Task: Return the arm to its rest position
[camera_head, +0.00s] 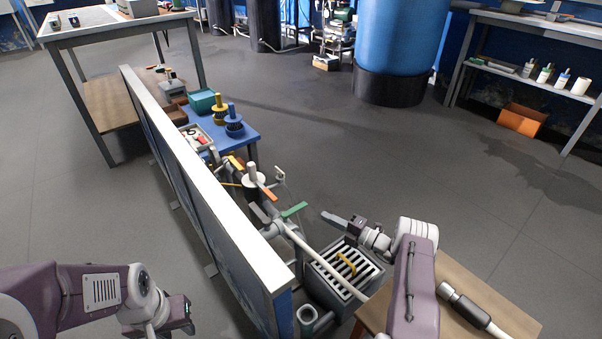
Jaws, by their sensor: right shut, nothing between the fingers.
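My right arm (414,285) reaches in from the lower right, over the wooden bench. Its gripper (328,216) is shut and empty, pointing left in the air. In the picture its tip is a little right of the green valve handle (294,210) and above the slatted grey box (318,282). My left arm (70,297) is at the lower left, on the other side of the partition (199,190). Its gripper (190,314) is near the bottom edge, apart from the partition. Its fingers are too small and dark to tell open from shut.
Pipes with an orange handle (266,191) stand beside the partition. A blue table (248,131) holds knobbed parts and a green bin (202,102). The wooden bench (470,273) bears a dark-and-white tool (468,308). The floor right of the pipes is clear up to the blue tank (402,40).

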